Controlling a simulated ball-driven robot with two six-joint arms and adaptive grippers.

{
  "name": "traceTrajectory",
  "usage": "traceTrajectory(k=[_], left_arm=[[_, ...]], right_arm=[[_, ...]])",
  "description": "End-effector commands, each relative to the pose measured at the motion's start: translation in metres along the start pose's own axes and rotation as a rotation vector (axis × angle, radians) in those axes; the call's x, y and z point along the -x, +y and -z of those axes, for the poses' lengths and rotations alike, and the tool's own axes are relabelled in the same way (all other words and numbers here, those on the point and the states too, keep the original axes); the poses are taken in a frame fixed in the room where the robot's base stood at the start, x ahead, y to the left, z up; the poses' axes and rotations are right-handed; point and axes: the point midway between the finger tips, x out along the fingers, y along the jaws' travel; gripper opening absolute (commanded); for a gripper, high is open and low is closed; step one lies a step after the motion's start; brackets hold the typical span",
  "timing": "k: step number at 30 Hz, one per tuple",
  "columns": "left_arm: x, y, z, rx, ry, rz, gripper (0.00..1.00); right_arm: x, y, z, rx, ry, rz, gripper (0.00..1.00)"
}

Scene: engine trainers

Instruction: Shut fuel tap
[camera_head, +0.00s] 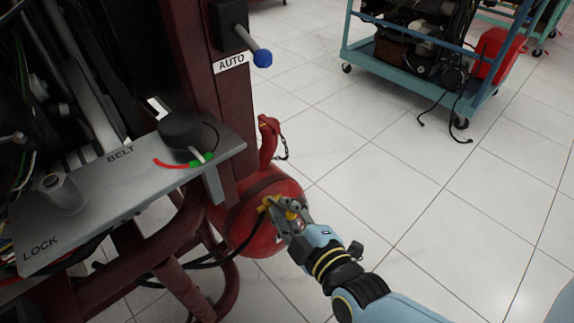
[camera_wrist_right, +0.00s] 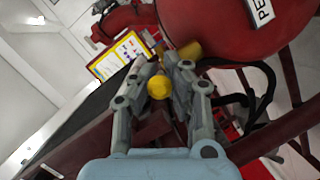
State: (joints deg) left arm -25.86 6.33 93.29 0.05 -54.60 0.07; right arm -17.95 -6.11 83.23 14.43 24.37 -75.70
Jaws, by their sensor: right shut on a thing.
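The red fuel tank (camera_head: 240,232) hangs low beside the dark red frame post. In the right wrist view the fingers of my right gripper (camera_wrist_right: 162,68) are closed about the yellow tap's round end (camera_wrist_right: 158,87). A brass-yellow fitting (camera_wrist_right: 190,50) shows beyond the fingertips, close to the red tank (camera_wrist_right: 220,28). The fingers hide part of the tap, so I cannot tell its exact handle angle. My left gripper is not in view.
A grey panel (camera_head: 110,205) marked LOCK and BELT, with a black knob (camera_head: 182,133), stands left above the tank. A blue-ended lever (camera_head: 262,58) sticks out by the AUTO label. A blue trolley (camera_head: 405,60) stands at the back. The tiled floor at right is clear.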

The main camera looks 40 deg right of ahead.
Motion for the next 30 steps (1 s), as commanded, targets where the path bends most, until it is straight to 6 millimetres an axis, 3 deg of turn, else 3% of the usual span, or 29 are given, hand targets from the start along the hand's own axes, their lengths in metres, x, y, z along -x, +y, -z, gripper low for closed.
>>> traceTrajectory(k=[1, 3, 9, 19, 30], left_arm=[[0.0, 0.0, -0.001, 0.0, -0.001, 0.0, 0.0], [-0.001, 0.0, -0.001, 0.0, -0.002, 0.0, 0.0], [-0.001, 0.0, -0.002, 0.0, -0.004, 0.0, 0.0], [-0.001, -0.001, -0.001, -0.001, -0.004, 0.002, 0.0], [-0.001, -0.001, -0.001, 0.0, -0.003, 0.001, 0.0]], right_arm=[[0.0, -0.002, 0.0, 0.001, -0.001, 0.004, 0.0], [0.0, -0.002, 0.0, 0.001, -0.001, 0.004, 0.16], [0.0, -0.001, 0.0, 0.0, 0.0, 0.002, 0.4], [0.007, -0.001, 0.0, 0.0, -0.001, 0.002, 0.4], [0.066, -0.001, 0.0, 0.0, 0.0, 0.003, 0.4]])
